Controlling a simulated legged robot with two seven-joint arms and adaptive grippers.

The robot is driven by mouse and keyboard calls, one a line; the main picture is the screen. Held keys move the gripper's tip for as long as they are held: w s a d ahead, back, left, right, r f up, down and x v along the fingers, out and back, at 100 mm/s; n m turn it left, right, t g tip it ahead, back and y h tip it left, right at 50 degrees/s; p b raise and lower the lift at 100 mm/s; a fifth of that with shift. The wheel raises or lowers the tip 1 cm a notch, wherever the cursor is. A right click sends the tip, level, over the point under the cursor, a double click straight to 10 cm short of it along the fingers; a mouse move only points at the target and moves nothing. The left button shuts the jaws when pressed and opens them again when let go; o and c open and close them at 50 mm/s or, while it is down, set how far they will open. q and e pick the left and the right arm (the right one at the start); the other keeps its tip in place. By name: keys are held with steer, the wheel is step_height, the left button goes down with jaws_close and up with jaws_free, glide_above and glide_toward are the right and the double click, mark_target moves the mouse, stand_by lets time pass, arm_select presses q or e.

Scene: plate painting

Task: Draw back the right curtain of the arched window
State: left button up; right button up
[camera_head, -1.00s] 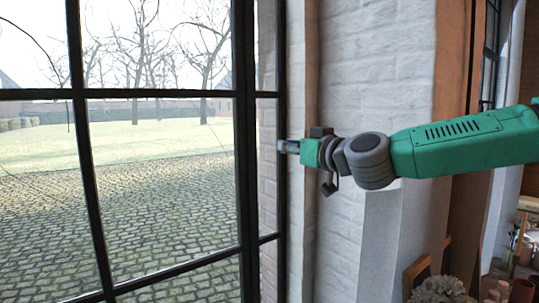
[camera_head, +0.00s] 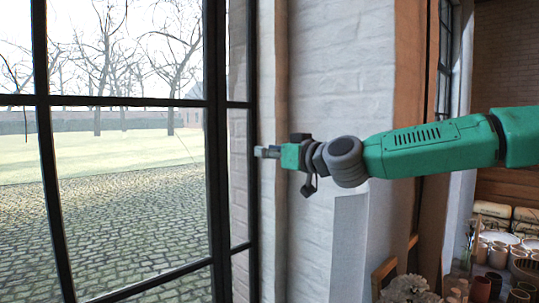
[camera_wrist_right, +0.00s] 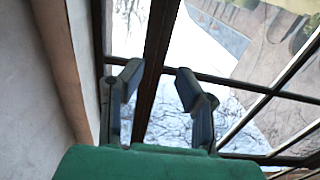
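The tall window (camera_head: 130,200) with dark bars fills the left of the head view. I cannot make out a curtain in either view. My right gripper (camera_head: 262,152) is at the window's right edge, in front of the pale strip between dark frame and brick wall. In the right wrist view its two fingers (camera_wrist_right: 157,78) stand apart with nothing seen held between them. A dark window bar (camera_wrist_right: 155,60) shows behind the gap; whether it touches the fingers I cannot tell. My left gripper is not in view.
White-painted brick wall (camera_head: 340,70) stands right of the window, with my right arm across it. Lower right are several pots (camera_head: 480,288) and pale ruffled shapes (camera_head: 405,288). A pale beam (camera_wrist_right: 62,60) runs beside the window in the wrist view.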

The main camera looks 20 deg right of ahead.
steer(key=v, duration=1.1)
steer(key=shift+s+a, duration=0.25)
steer(key=shift+s, duration=0.15)
steer(key=shift+d+f, duration=0.15)
steer(key=shift+d, duration=0.15)
